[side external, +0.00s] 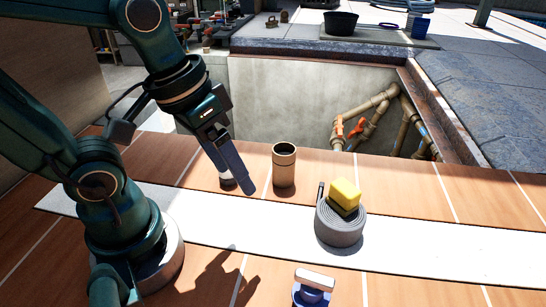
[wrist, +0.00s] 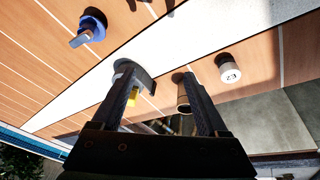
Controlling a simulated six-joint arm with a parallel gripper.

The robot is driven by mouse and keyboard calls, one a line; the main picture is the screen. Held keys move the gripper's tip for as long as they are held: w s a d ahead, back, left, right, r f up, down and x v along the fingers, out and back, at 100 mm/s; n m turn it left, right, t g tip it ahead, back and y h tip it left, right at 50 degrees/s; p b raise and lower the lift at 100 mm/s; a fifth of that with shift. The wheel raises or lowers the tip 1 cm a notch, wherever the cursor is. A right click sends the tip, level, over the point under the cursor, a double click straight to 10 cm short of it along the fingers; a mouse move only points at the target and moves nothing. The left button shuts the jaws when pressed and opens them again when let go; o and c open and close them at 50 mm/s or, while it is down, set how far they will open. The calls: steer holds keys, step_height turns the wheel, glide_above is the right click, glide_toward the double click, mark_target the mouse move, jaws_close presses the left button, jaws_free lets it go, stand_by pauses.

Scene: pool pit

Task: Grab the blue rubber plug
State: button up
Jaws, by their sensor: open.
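The blue rubber plug (side external: 312,291) sits on the wooden deck at the bottom edge of the side view, its pale upper handle catching light and its base near the picture edge. In the wrist view the plug (wrist: 92,24) is at the upper left, a round blue body with a flat grey-blue tab. My gripper (side external: 243,187) is open and empty, pointing down above the pale strip, well to the left of and farther back than the plug. In the wrist view my gripper's fingers (wrist: 160,75) stand apart with the plug outside them.
A grey coiled hose (side external: 340,228) carries a yellow sponge (side external: 345,194). A brown cup (side external: 284,172) stands right of my gripper. A white marked cylinder (wrist: 230,74) stands nearby, mostly hidden in the side view. Behind is an open pit with pipes (side external: 368,120). Deck left of the plug is clear.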

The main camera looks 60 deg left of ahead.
steer(key=w+d+f+n+g+h, duration=0.2)
steer(key=d+f+n+g+h, duration=0.25)
steer(key=d+g, duration=0.25)
steer(key=n+g+h, duration=0.3)
steer(key=n+h, duration=0.3)
steer(key=n, duration=0.1)
glide_toward(312, 289)
steer(key=shift+m, duration=0.25)
steer(key=s+d+f, duration=0.2)
steer(key=d+f, duration=0.1)
steer(key=shift+d, duration=0.25)
steer(key=shift+x, duration=2.6)
steer(key=shift+w+f, duration=0.1)
jaws_close()
